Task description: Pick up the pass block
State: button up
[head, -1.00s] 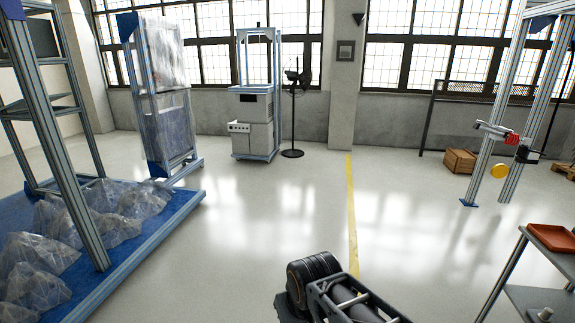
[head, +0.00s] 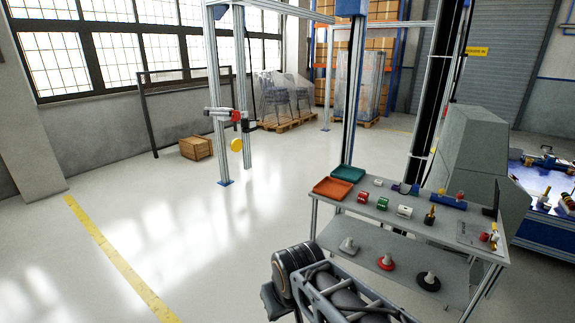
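Several small blocks stand in a row on the top of a grey two-level cart (head: 345,203) at the right of the head view. One is red with white (head: 363,197), one is green (head: 382,203) and one is whitish (head: 404,211). Any markings are too small to read, so I cannot tell for sure which is the pass block. My arm shows at the bottom, in front of the cart, but my gripper is out of view.
An orange tray (head: 333,188) and a teal tray (head: 348,173) sit at the cart's left end. Knob-like weights stand on the lower shelf, including a red-based one (head: 386,263). A grey cabinet (head: 470,150) stands behind the cart. Floor to the left is clear.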

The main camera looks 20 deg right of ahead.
aim_at(383, 203)
jog(key=z, duration=0.85)
jog(key=i, duration=1.15)
jog(key=z, duration=0.65)
jog(key=i, duration=0.65)
jog(key=z, duration=0.15)
